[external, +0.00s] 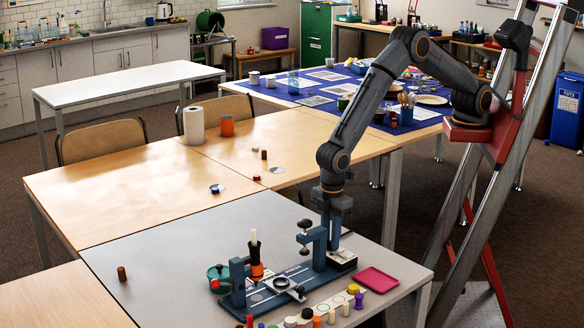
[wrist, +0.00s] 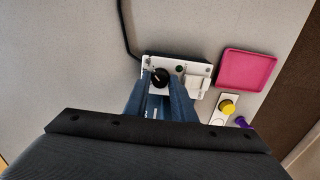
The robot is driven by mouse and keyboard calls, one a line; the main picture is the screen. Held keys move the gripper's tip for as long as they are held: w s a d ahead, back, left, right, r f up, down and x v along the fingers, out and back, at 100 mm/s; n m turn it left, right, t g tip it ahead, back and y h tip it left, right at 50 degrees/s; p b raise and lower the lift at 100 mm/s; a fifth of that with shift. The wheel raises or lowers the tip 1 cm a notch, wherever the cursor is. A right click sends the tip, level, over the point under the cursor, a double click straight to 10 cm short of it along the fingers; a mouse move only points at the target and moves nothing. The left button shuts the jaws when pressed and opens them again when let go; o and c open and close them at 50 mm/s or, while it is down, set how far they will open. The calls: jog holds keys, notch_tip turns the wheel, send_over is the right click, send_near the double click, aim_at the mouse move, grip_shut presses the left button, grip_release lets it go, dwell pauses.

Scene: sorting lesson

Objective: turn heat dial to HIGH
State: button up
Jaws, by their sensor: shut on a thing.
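The heat dial (wrist: 159,76) is a round black knob on a small pale control box (wrist: 205,71) with a dark cable. In the external view the control box (external: 343,262) sits at the right end of the blue stand, and the dial is hidden by my gripper (external: 334,240). In the wrist view my gripper's blue fingers (wrist: 162,85) reach down on both sides of the dial and are shut on it. A small light mark shows on the knob. The scale markings are too small to read, so the setting cannot be told.
A pink tray (external: 377,280) lies right of the box. The blue stand (external: 265,290) with clamps is to the left. Several small coloured pieces stand on a strip in front. A green pot (external: 217,275) is further left. The grey tabletop behind is mostly clear.

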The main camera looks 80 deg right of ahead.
dwell(0.3)
jog(key=o, duration=1.1)
jog(key=shift+c, duration=0.2)
jog(key=shift+r+b, duration=1.05)
jog(key=shift+r, duration=2.9)
jog(key=d+r+m, duration=0.2)
jog(key=d+r, duration=0.1)
jog(key=d, duration=1)
jog(key=d+r+m, duration=0.2)
jog(key=d, duration=1)
jog(key=s+d+r+m+t, duration=0.1)
jog(key=s+d+m, duration=0.3)
jog(key=s+d, duration=1.1)
jog(key=d, duration=0.4)
jog(key=shift+s+d+m, duration=0.3)
jog(key=shift+s+m, duration=0.1)
